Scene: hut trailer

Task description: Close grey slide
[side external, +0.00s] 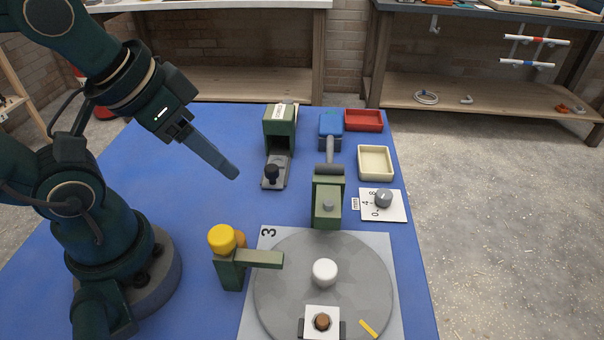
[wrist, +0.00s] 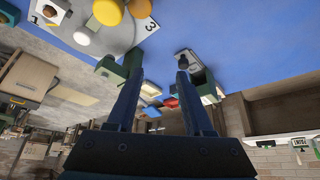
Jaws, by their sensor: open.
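The grey slide (side external: 269,184) sticks out of the front of a green box (side external: 279,128) on the blue table and carries a dark knob (side external: 271,172). In the wrist view, the slide (wrist: 184,53) and its knob (wrist: 186,63) show beside the tip of the right finger. My gripper (side external: 234,172) is raised to the left of the slide, apart from it. In the side view its fingers overlap. In the wrist view my gripper (wrist: 160,74) is open, with nothing held between the fingers.
A blue-and-grey device (side external: 330,130), a red tray (side external: 364,119) and a cream tray (side external: 375,162) stand right of the green box. A dial (side external: 383,198), a yellow-topped green post (side external: 222,238) and a round grey turntable (side external: 285,290) are nearer. Blue table left of the slide is clear.

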